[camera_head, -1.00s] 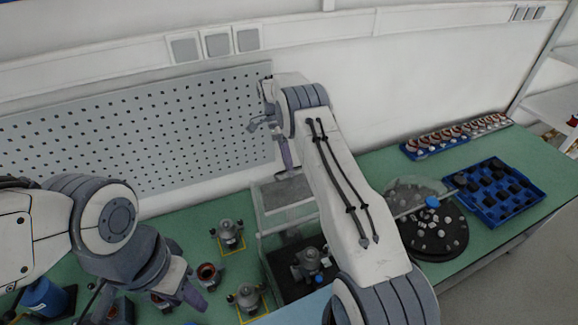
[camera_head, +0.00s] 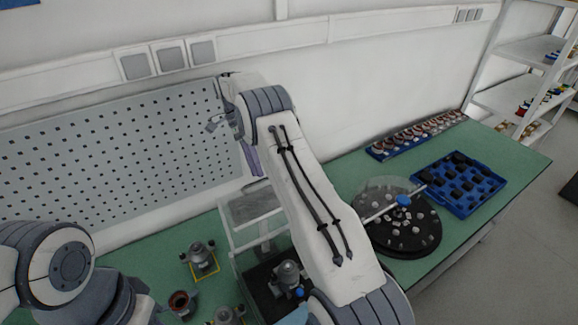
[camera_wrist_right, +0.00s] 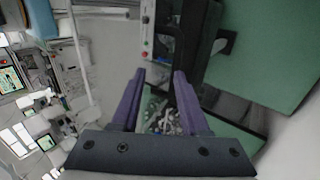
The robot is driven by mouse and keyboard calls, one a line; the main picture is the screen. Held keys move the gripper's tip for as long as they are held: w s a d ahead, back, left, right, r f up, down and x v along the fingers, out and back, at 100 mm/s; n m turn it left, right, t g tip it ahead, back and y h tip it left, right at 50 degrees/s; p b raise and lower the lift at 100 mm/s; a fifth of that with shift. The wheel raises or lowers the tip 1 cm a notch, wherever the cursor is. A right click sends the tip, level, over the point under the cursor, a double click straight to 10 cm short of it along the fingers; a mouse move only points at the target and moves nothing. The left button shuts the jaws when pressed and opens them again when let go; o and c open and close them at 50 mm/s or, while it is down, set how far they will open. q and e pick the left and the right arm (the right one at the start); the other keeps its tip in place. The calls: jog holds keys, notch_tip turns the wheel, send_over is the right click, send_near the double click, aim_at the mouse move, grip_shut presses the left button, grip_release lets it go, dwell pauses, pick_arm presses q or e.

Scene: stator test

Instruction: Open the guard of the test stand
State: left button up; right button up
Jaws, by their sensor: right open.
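The test stand has a dark base (camera_head: 262,298) on the green bench, with a grey motor-like unit (camera_head: 287,273) on it. Its guard, a pale frame with clear panels (camera_head: 231,240), stands around the base; my right arm hides its right side, and I cannot tell how far it is open. My right gripper (camera_head: 251,160) points down above and behind the guard's top, apart from it as far as I see. In the right wrist view the two purple fingers (camera_wrist_right: 158,85) are apart with nothing gripped. My left gripper (camera_head: 142,308) is at the lower left, partly cut off.
A grey perforated board (camera_head: 110,150) stands along the wall behind. Stators (camera_head: 182,303) and motor units (camera_head: 199,256) lie left of the stand. A round dark turntable (camera_head: 425,235) and a blue tray (camera_head: 487,203) are to the right.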

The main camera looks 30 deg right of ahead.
jog(key=s+d+r+b, duration=0.1)
jog(key=s+d+r, duration=0.1)
jog(key=s+d+r+b, duration=0.2)
jog(key=s, duration=0.1)
jog(key=s+d+r+b, duration=0.1)
jog(key=s+d+b, duration=0.1)
jog(key=s, duration=0.1)
jog(key=shift+s+d+r, duration=0.15)
jog(key=shift+d+r, duration=0.15)
jog(key=shift+r, duration=0.1)
jog(key=shift+s+d+r, duration=0.3)
jog(key=shift+s+r, duration=0.05)
jog(key=shift+r, duration=0.05)
